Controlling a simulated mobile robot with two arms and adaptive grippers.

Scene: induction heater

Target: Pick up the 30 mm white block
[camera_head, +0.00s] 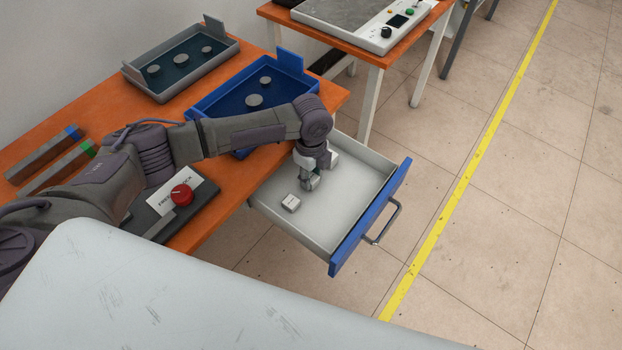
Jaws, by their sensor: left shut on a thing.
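A white drawer (345,208) with a blue front stands open at the right of the orange table. My left gripper (309,184) reaches down into it, fingers low near the drawer floor. It is shut on a white block, which the fingers and wrist almost wholly hide. A small white block (291,203) with a dark label lies on the drawer floor just left of the fingers. Another white block (334,157) shows partly behind the gripper, near the back. I cannot read the sizes on the blocks. My right gripper is not in view.
The drawer walls and blue front (372,217) surround the gripper. A blue tray (222,98) and a grey tray (170,87) with round pieces stand on the orange table (110,112). A red button (182,194) sits near my arm. The drawer's right side is clear.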

